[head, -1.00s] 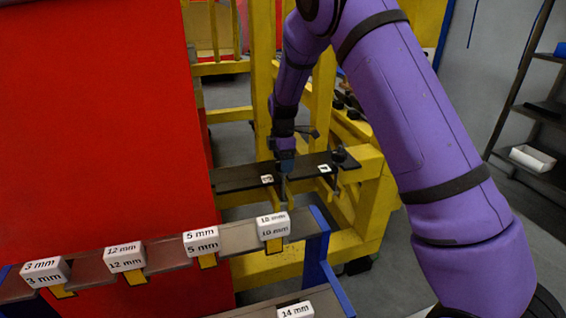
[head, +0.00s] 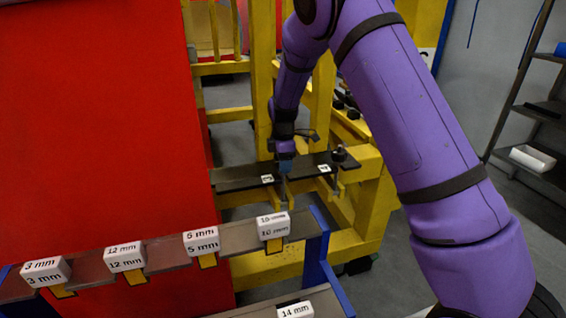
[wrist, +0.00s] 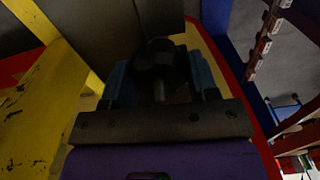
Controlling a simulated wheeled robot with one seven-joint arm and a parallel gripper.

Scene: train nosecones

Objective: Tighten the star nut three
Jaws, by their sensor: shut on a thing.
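A dark star nut (wrist: 155,56) sits on a threaded shaft between the two blue fingers in the wrist view. My gripper (wrist: 158,68) is shut on this nut from both sides. In the head view my gripper (head: 286,163) points down at the dark bar (head: 235,178) on the yellow frame, between two white number labels. The held nut is hidden by the gripper there. Another dark star nut (head: 339,153) stands uncovered near the right end of the bar. I cannot read the label numbers clearly.
A large red panel (head: 100,120) fills the left. In front is a rack (head: 165,253) with white size-marked blocks, such as 3 mm and 12 mm. Yellow beams (head: 262,90) stand close behind my wrist. A dark shelf (head: 530,120) is at the far right.

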